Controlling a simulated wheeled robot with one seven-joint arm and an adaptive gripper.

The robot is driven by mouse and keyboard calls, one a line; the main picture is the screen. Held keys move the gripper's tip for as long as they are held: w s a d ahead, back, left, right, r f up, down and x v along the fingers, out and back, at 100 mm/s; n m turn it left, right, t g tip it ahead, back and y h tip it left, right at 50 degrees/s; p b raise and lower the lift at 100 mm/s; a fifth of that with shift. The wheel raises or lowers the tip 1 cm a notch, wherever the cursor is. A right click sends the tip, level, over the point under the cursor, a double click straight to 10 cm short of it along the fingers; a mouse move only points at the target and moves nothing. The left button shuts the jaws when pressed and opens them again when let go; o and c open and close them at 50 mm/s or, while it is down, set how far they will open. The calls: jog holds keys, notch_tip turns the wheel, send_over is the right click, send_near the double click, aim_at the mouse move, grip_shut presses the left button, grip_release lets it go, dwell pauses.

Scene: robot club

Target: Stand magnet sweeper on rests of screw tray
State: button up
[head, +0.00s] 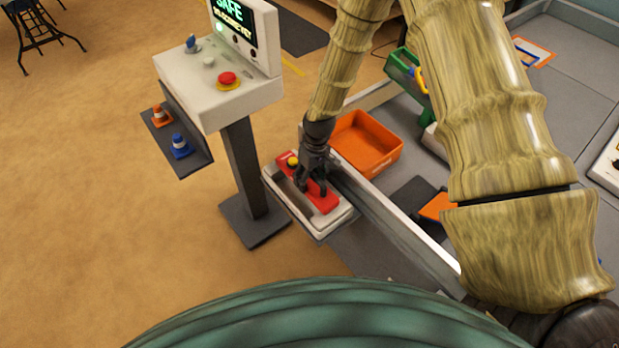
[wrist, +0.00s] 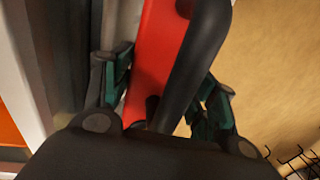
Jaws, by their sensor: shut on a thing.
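The magnet sweeper (head: 325,201) looks like a red bar with a black handle, and a yellow knob shows near its far end. My gripper (head: 316,188) points down over it and is shut on it. In the wrist view the red bar (wrist: 155,50) and the thick black handle (wrist: 200,55) run between my two green-padded fingers. A pale, light-rimmed tray (head: 338,222), seemingly the screw tray, lies under the sweeper beside the low wall. My gripper and the sweeper hide its rests, and I cannot tell whether the sweeper touches them.
A low grey wall (head: 385,220) runs just right of the tray, with an orange bin (head: 368,143) behind it. A white control stand (head: 220,85) with a red button rises at the left, with small cones on its side shelf (head: 190,155). Open tan floor (head: 90,210) lies left.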

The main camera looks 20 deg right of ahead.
jog(key=shift+f, duration=0.3)
jog(key=o, duration=1.2)
jog(key=r, duration=0.4)
jog(key=d+r, duration=0.1)
jog(key=r, duration=0.7)
jog(key=shift+w+d, duration=0.25)
jog(key=shift+d, duration=0.05)
